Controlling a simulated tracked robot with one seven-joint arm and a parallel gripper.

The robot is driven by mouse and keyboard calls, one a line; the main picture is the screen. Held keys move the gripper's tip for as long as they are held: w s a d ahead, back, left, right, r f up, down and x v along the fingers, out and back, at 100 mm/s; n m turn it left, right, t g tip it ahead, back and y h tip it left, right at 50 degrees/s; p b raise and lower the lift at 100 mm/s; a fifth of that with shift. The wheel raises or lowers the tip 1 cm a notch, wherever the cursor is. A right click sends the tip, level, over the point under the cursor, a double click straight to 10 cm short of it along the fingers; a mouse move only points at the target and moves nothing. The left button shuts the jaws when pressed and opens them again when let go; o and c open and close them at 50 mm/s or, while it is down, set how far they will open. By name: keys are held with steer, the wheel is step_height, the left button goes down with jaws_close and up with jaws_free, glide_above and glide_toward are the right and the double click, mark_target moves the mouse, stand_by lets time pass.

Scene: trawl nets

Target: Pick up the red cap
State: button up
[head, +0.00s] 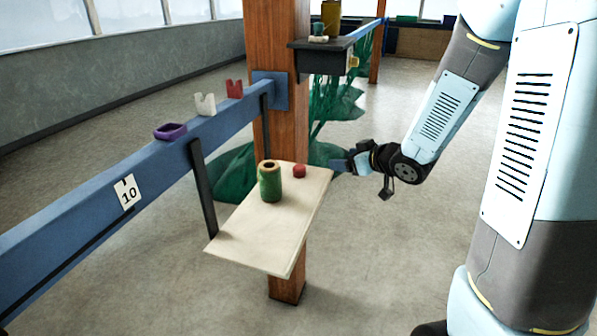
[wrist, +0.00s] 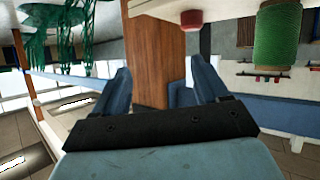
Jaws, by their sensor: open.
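The red cap (head: 299,171) sits on a pale wooden shelf board (head: 262,240), toward its back right part. A green twine spool (head: 270,182) stands upright to the left of the cap, apart from it. My gripper (head: 342,165) is at the right edge of the board, to the right of the cap and not touching it. In the wrist view the picture is upside down; my gripper (wrist: 158,90) is open and empty, with the red cap (wrist: 191,21) beyond the fingers near the top and the spool (wrist: 277,40) to its right.
A blue beam (head: 150,165) with a purple ring (head: 170,131), a white piece (head: 205,105) and a red piece (head: 234,89) runs behind the board at left. A wooden post (head: 278,100) rises behind the board. Green netting (head: 335,100) hangs behind. Floor at right is clear.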

mark_target(301, 167)
steer(key=w+a+f+y, duration=0.1)
steer(key=a+f, duration=0.1)
steer(key=a, duration=0.1)
steer(key=w+a+f+n+g+y, duration=0.1)
steer(key=a+f, duration=0.1)
steer(key=a, duration=0.1)
steer(key=w+a+f+y, duration=0.1)
steer(key=w+a+f, duration=0.1)
steer(key=a, duration=0.1)
steer(key=shift+w+a, duration=0.1)
steer(key=shift+a, duration=0.25)
steer(key=shift+w+d+x, duration=0.1)
steer(key=shift+x, duration=1.15)
steer(key=shift+w+d+x, duration=0.15)
steer(key=shift+x, duration=1.15)
steer(key=shift+c, duration=0.3)
steer(key=c, duration=1)
steer(key=shift+r, duration=0.1)
